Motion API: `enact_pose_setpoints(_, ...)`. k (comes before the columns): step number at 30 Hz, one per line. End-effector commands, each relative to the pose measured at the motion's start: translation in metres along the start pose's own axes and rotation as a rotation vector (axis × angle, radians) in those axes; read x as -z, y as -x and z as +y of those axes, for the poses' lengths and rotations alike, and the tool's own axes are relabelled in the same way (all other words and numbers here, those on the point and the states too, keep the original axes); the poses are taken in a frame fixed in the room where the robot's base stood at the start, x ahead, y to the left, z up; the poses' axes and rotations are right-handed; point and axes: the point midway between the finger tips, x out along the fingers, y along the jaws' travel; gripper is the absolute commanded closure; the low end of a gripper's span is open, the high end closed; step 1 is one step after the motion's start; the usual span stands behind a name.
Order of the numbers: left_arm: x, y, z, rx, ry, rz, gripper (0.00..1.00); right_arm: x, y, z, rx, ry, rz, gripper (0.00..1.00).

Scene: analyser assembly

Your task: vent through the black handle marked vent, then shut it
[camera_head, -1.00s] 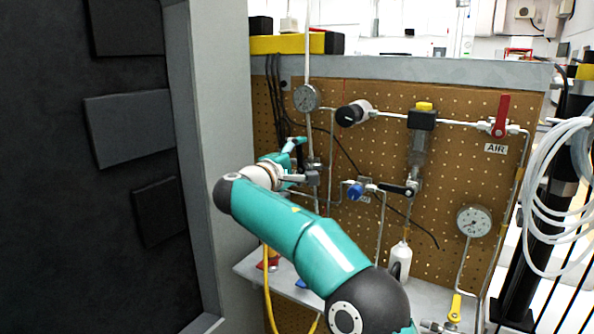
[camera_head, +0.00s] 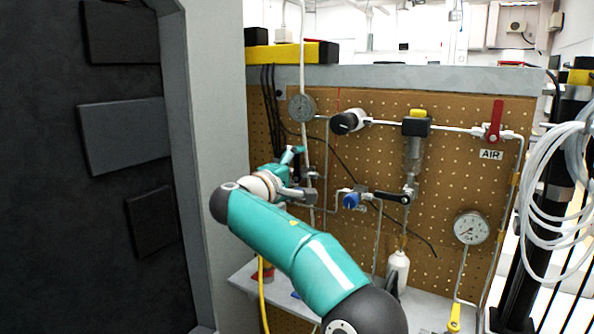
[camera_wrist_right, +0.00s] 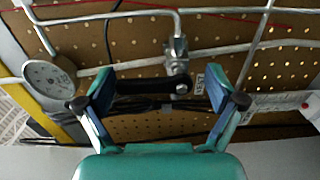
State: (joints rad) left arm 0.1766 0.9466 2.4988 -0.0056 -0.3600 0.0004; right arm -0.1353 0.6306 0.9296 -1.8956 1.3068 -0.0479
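My right gripper (camera_head: 304,174) is at the left part of the pegboard panel. Its two fingers stand wide apart. In the right wrist view the open gripper (camera_wrist_right: 161,92) has a black handle (camera_wrist_right: 150,86) lying crosswise between its fingers, joined to a metal valve (camera_wrist_right: 178,62) on a pipe. I cannot tell whether either finger touches the handle. A small label beside it is too blurred to read. In the head view this spot is mostly hidden by my gripper. Another black lever (camera_head: 393,197) sits right of a blue knob (camera_head: 351,200). My left gripper is not in view.
A gauge (camera_head: 302,107) is above my gripper, and a second gauge (camera_head: 472,228) is at the lower right. A red lever (camera_head: 495,121) stands above the AIR label. A white bottle (camera_head: 398,271) hangs below. A grey cabinet wall (camera_head: 213,150) is close on the left.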

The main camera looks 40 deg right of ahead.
Motion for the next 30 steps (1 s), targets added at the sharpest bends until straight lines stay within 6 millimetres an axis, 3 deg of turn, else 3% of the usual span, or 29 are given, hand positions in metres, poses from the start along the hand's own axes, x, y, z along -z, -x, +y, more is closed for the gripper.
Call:
enact_pose_setpoints(14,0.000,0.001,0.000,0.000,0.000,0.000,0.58,0.001,0.008,0.004,-0.005,-0.002,0.006,0.00)
enact_pose_setpoints(30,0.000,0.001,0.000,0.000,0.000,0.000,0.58,0.001,0.103,0.002,-0.004,-0.001,0.007,0.00)
